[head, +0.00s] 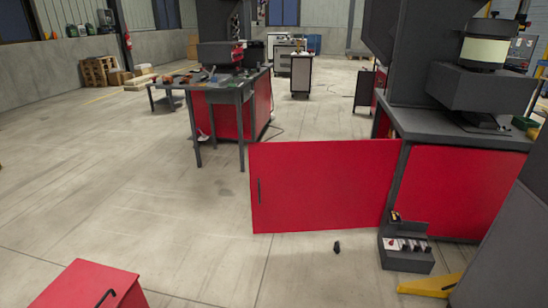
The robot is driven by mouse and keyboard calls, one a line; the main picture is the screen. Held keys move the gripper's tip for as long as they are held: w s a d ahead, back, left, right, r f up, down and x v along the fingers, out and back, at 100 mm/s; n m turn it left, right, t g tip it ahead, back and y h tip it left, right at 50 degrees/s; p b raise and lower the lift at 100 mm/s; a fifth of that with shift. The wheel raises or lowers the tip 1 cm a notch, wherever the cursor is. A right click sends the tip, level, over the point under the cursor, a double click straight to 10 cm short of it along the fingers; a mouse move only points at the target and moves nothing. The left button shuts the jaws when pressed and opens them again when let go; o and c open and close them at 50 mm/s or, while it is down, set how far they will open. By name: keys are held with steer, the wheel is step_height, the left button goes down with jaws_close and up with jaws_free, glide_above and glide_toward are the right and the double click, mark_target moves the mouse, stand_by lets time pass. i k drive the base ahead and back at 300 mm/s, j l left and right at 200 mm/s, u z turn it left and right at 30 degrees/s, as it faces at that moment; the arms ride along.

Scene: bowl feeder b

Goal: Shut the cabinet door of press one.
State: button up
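The red cabinet door (322,188) stands wide open in the middle of the head view. It reaches out to the left from the left front edge of the press cabinet (460,190) on the right. A dark upright handle (259,190) sits near the door's free left edge. The grey press (480,90) stands on top of this cabinet. The cabinet's opening is not clearly visible from here. My gripper is not in view.
A grey pedal or switch box (405,258) stands on the floor by the hinge side. A small dark object (337,247) lies before the door. A red box (90,285) with a handle is at the lower left. Floor (150,200) left of the door is clear.

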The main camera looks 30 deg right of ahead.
mark_target(309, 186)
steer(key=i+l+z, duration=0.1)
steer(key=i+z, duration=0.65)
steer(key=i+j, duration=0.25)
steer(key=j, duration=0.2)
steer(key=i+j+u, duration=0.1)
steer(key=i+j, duration=0.2)
steer(key=j, duration=0.2)
steer(key=i+j, duration=0.25)
steer(key=j, duration=0.2)
